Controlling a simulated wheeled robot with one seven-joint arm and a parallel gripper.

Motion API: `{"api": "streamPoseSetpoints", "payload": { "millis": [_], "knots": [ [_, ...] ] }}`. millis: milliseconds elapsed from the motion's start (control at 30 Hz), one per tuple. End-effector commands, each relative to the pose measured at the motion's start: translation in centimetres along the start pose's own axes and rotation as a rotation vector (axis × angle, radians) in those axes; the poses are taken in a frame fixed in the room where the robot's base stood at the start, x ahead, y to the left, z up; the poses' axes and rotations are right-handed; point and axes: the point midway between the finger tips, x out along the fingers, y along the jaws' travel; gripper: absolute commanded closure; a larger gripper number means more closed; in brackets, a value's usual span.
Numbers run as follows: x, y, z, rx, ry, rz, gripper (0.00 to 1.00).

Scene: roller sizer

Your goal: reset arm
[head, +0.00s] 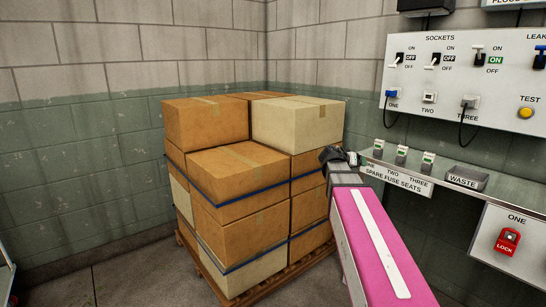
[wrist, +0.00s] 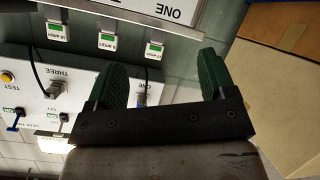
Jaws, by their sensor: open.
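My gripper (head: 338,156) is at the far end of my pink arm in the head view, in front of the boxes' right side and just left of the fuse shelf. In the wrist view my gripper (wrist: 160,72) has its two green-padded fingers wide apart, with nothing held between them. That view is upside down and shows the fuse shelf beyond the fingertips.
Strapped cardboard boxes (head: 235,215) stand on a wooden pallet (head: 215,285).

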Motion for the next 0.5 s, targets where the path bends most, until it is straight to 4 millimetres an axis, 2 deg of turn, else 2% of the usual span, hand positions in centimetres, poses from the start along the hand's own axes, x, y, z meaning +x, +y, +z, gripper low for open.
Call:
{"api": "streamPoseSetpoints", "payload": {
  "millis": [33,100,267,500],
  "knots": [
    [0.0,-0.9,3.3,-0.028,-0.067,-0.031,0.23],
    [0.1,-2.2,7.3,-0.066,-0.157,-0.078,0.23],
    [-0.8,-4.8,16.2,-0.153,-0.358,-0.2,0.23],
    [-4.3,-7.7,28.7,-0.276,-0.642,-0.423,0.23]
  ]
}}
